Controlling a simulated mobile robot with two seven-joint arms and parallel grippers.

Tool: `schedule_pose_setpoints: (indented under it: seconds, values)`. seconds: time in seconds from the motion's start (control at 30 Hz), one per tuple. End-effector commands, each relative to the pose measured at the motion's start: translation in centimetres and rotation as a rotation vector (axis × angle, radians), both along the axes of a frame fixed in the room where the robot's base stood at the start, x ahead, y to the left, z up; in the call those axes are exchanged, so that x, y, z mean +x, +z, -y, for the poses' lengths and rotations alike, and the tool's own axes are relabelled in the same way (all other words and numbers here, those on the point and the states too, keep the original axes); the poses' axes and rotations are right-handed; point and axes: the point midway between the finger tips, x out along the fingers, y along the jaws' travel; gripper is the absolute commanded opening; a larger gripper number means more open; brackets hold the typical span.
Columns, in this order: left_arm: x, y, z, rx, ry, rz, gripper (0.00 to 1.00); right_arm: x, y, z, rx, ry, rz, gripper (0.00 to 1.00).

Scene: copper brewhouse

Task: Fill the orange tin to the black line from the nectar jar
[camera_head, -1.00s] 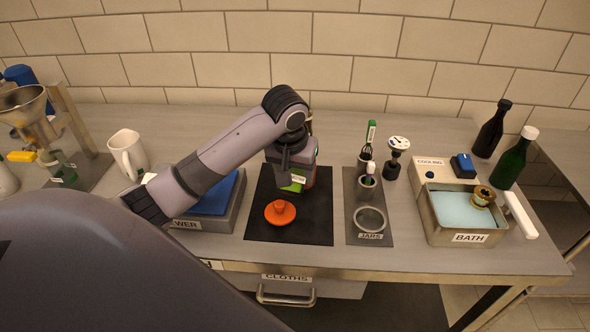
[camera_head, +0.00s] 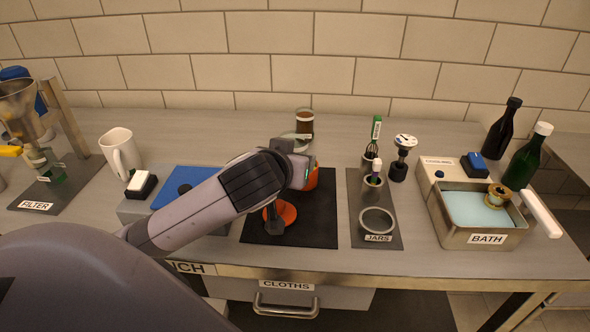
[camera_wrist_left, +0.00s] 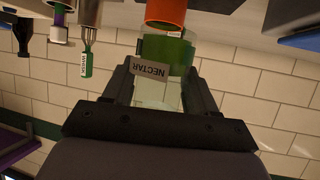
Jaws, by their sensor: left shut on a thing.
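My left gripper (camera_wrist_left: 160,95) is shut on the nectar jar, a clear jar (camera_wrist_left: 178,52) with green contents and a NECTAR label, upside down in the left wrist view. The orange tin (camera_wrist_left: 166,12) shows at that view's top edge, overlapping the jar's outline; I cannot tell whether they touch. An orange knobbed piece (camera_head: 285,216) lies on the mat, partly covered by my arm. The black line and the tin's inside are hidden. My right gripper is not in view.
A brown-filled jar (camera_head: 304,120) stands behind the mat. A mug (camera_head: 121,152) and filter stand (camera_head: 62,120) are left.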

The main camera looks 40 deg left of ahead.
Motion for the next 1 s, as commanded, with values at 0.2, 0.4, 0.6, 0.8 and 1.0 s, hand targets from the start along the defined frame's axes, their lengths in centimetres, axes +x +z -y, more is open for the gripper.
schedule_pose_setpoints:
  seconds: [0.2,0.4,0.6,0.8,1.0]
  values:
    - [-0.6,-0.1,0.1,0.023,0.002,0.071,0.16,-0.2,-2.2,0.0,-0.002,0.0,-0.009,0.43]
    - [-0.7,0.1,0.2,0.023,0.0,0.068,0.16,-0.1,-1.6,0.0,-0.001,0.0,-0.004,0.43]
    - [-2.4,1.6,0.9,0.021,0.0,0.066,0.16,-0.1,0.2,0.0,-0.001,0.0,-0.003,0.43]
    - [-4.3,2.9,1.5,0.021,-0.001,0.066,0.16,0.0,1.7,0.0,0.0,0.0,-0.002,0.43]
    - [-5.9,3.9,2.0,0.021,-0.001,0.064,0.16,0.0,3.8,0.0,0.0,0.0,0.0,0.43]
